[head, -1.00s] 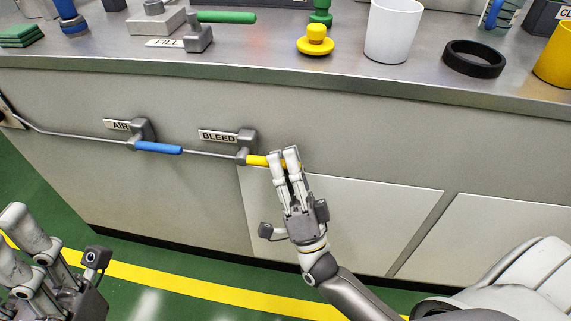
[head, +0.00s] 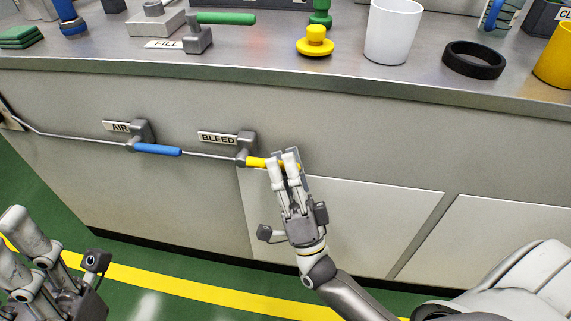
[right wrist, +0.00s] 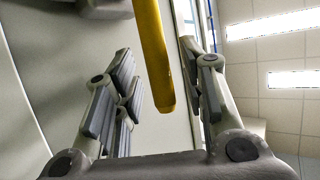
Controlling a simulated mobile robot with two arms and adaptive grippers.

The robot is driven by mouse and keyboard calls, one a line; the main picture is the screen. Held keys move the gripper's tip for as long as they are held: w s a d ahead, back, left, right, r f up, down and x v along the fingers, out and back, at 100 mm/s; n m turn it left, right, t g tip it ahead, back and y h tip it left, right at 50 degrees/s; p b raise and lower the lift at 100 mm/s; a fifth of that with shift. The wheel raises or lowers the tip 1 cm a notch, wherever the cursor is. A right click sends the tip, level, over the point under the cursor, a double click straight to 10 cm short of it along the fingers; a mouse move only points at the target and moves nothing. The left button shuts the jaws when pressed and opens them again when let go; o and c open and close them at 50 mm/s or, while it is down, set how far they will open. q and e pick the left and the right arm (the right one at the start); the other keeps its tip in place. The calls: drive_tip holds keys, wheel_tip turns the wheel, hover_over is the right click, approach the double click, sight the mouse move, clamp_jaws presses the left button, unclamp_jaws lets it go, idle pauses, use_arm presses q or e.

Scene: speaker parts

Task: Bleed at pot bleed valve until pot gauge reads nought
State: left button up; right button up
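The pot bleed valve (head: 244,146) is on the bench's front panel beside the BLEED label (head: 217,138). Its yellow lever (head: 256,162) points right, nearly level. My right gripper (head: 282,158) is at the lever's free end, its fingers covering part of it. In the right wrist view the yellow lever (right wrist: 153,60) passes between the spread fingers, with gaps visible on both sides. My left gripper (head: 12,238) is at the lower left, away from the bench and partly cut off; its closure is unclear. No pot gauge shows.
The AIR valve's blue lever (head: 157,150) is left of the bleed valve on the same thin pipe (head: 80,139). Above, the bench top holds a green FILL lever (head: 226,18), a yellow knob (head: 315,42), a white cup (head: 392,32) and a black ring (head: 474,60).

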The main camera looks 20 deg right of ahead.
drive_tip(key=v, duration=1.2)
idle(0.3)
